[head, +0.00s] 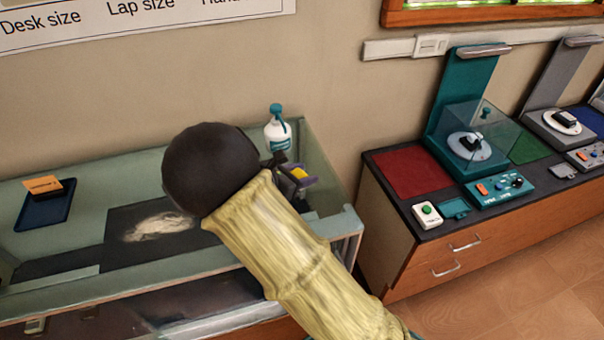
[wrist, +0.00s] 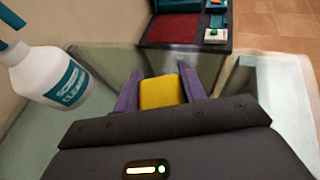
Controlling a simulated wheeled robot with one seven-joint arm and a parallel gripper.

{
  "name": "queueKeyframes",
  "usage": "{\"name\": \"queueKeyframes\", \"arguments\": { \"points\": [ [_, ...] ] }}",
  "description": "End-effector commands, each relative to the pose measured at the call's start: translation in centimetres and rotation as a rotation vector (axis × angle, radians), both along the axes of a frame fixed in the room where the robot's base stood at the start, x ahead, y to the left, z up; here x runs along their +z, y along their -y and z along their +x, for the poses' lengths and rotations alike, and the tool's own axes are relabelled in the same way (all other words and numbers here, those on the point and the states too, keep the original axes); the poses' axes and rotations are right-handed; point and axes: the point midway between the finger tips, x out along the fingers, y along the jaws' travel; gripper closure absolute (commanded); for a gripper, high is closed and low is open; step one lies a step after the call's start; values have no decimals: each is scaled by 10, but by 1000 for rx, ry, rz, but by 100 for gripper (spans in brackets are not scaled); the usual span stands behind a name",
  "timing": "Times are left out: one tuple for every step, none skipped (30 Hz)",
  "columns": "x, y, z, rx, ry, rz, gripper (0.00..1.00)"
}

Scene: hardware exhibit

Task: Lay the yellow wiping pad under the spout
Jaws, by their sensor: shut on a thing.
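The yellow wiping pad (wrist: 163,92) is between the two purple fingers of my gripper (wrist: 161,90) in the wrist view. In the head view the pad (head: 299,173) shows as a small yellow patch in my gripper (head: 298,178), near the right end of the case. A white bottle (head: 277,135) with a teal label and teal pump top with its spout (head: 276,108) stands just behind my gripper. In the wrist view the bottle (wrist: 48,78) is at the left, apart from the pad. My arm hides part of the case top below the gripper.
A dark blue tray (head: 44,207) with an orange card (head: 43,185) lies at the left of the case top. A glass-sided rim (head: 345,222) bounds its right end. A separate counter (head: 378,205) with teal and grey devices stands right, beyond a gap.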

Motion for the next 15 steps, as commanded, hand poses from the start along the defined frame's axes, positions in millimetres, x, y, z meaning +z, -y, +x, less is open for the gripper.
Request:
{"name": "queueKeyframes", "arguments": {
  "points": [
    [-3, 0, 0, 1, -1, -2, 80],
    [-4, 0, 0, 0, -1, -1, 80],
    [-4, 0, 0, 0, 0, 0, 80],
    [-5, 0, 0, 1, 0, 1, 80],
    [-5, 0, 0, 1, 0, 1, 80],
    [-5, -1, 0, 1, 0, 1, 80],
    [-5, -1, 0, 1, 0, 1, 80],
    [-5, -1, -1, 1, -1, 2, 57],
    [-5, -1, -1, 1, -2, 1, 49],
    [-5, -1, -1, 1, -1, 0, 43],
    [-5, -1, -1, 1, -1, 0, 37],
    [-5, -1, -1, 1, -1, 0, 37],
    [-5, -1, -1, 1, -1, 0, 37],
    [-5, -1, -1, 1, 0, 1, 37],
    [-4, -1, -1, 1, 0, 1, 37]
  ]
}}
